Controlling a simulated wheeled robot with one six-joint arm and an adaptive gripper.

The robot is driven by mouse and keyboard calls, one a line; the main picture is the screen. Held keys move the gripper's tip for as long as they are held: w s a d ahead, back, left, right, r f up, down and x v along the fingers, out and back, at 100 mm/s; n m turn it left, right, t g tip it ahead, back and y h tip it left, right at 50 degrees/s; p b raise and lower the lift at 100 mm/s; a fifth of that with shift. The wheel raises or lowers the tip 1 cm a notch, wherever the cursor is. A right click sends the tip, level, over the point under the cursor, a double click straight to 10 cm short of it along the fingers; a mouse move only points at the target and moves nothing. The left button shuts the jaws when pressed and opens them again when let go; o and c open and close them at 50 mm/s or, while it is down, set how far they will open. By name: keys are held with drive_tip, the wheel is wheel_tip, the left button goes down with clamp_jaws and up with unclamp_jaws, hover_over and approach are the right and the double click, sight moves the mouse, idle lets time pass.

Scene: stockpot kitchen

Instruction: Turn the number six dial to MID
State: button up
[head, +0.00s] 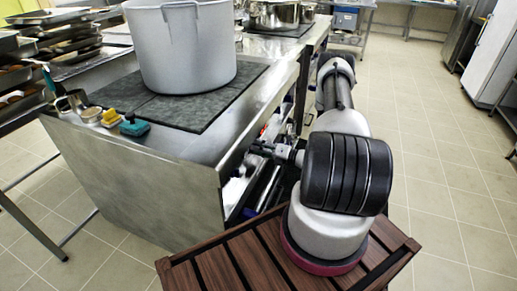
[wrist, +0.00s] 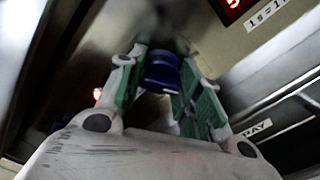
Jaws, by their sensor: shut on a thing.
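In the wrist view a blue dial (wrist: 162,70) sits between the green pads of my gripper (wrist: 158,88). One pad is on each side of it, and the gripper is shut on it. The dial's number and pointer cannot be read here. A red lit display (wrist: 233,4) shows at the top right, partly cut off, with a white label (wrist: 268,12) under it.
A steel counter (head: 150,190) carries a large grey stockpot (head: 185,50) on a dark mat (head: 225,98). Yellow and teal sponges (head: 134,127) lie near its corner. Tray racks (head: 60,50) stand at left. The tiled floor (head: 440,130) at right is clear.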

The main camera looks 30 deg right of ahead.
drive_tip(key=shift+f+m, duration=0.1)
drive_tip(key=shift+m, duration=1.1)
drive_tip(key=o, duration=1)
drive_tip(key=v, duration=1.2)
